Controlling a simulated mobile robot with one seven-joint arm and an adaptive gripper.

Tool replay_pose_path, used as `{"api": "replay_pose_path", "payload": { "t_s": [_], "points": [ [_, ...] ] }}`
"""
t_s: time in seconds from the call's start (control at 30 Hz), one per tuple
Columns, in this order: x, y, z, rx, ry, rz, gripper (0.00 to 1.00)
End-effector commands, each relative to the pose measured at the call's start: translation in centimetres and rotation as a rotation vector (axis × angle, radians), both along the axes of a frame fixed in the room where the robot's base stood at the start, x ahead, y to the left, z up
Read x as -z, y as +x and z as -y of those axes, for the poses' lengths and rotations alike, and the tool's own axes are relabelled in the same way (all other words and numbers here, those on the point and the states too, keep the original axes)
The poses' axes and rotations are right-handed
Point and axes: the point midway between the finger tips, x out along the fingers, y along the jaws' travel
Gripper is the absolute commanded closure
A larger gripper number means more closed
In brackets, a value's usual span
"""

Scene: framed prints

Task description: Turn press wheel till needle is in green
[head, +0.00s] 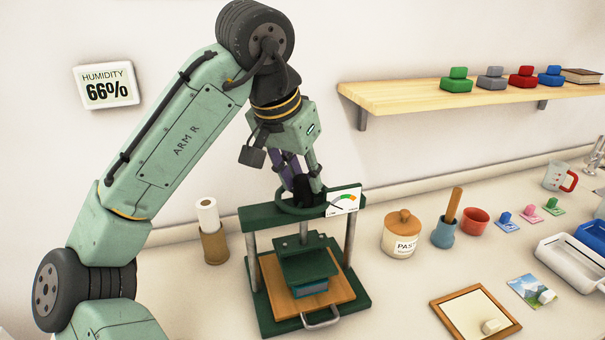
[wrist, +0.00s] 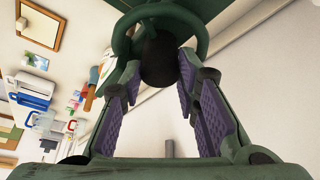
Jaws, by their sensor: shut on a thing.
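The green press (head: 363,296) stands on the bench with its press wheel (head: 283,208) on the top beam. The wheel's green ring (wrist: 120,40) and dark knob (wrist: 158,62) show in the wrist view. My gripper (head: 305,184) comes down from above and is shut on the dark knob, with purple-padded fingers on either side. The gauge (head: 343,201) at the beam's right end has a coloured arc with green in it; its needle is too small to read. The green pressing plate (head: 305,264) is down over a blue item (head: 311,288) on a wooden board (head: 345,291).
A paper roll (head: 207,215) in a holder stands left of the press. A paste jar (head: 402,236), a blue mortar (head: 444,233) and a red bowl (head: 475,221) stand right. A frame (head: 440,302) lies front right. A shelf (head: 400,96) with coloured blocks hangs above.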

Motion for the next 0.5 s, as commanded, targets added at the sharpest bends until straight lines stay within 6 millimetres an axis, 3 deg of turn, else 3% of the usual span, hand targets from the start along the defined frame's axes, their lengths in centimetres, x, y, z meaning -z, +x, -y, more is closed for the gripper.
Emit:
{"api": "replay_pose_path", "payload": {
  "t_s": [0.5],
  "points": [
    [-0.08, 0.26, -0.17, 0.489, -0.003, 0.001, 0.99]
  ]
}}
